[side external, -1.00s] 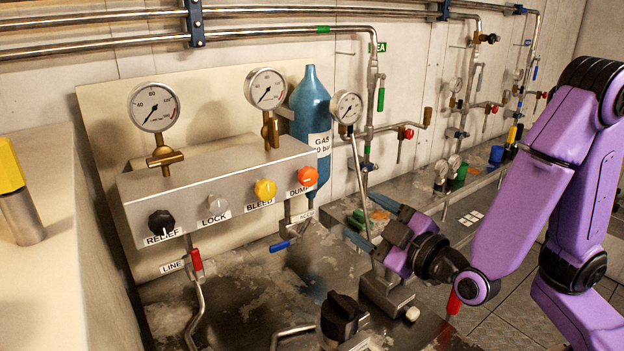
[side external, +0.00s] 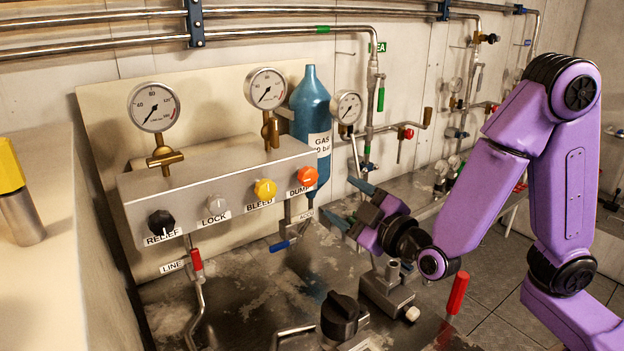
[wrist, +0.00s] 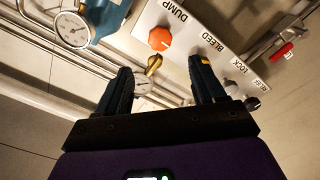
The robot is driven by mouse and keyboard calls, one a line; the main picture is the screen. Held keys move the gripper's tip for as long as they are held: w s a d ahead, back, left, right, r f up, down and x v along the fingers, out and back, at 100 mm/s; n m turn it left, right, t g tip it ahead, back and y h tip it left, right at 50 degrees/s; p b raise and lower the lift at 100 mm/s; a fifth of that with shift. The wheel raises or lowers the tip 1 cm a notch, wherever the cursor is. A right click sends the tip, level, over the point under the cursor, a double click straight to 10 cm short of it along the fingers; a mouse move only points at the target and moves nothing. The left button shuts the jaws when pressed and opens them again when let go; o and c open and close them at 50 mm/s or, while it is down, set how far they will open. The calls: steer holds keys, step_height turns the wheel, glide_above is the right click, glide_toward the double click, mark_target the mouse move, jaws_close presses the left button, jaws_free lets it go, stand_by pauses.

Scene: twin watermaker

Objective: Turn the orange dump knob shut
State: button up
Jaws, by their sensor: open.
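The orange dump knob (side external: 307,176) is at the right end of the grey panel (side external: 220,190), above the DUMP label. In the wrist view the orange knob (wrist: 160,38) shows ahead of my fingers, a little left of the middle between them. My gripper (side external: 350,205) is open and empty, to the right of the knob and a little lower, apart from it. Both dark fingers show in the wrist view (wrist: 158,80), with a clear gap between them.
The yellow bleed knob (side external: 265,189), grey lock knob (side external: 216,204) and black relief knob (side external: 161,223) sit left along the panel. A blue gas bottle (side external: 310,100) stands behind the panel's right end. A gauge (side external: 346,107) stands right of the bottle. Valve blocks (side external: 387,290) stand below my gripper.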

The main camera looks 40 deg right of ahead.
mark_target(311, 178)
steer(key=shift+w, duration=5.65)
steer(key=c, duration=1.1)
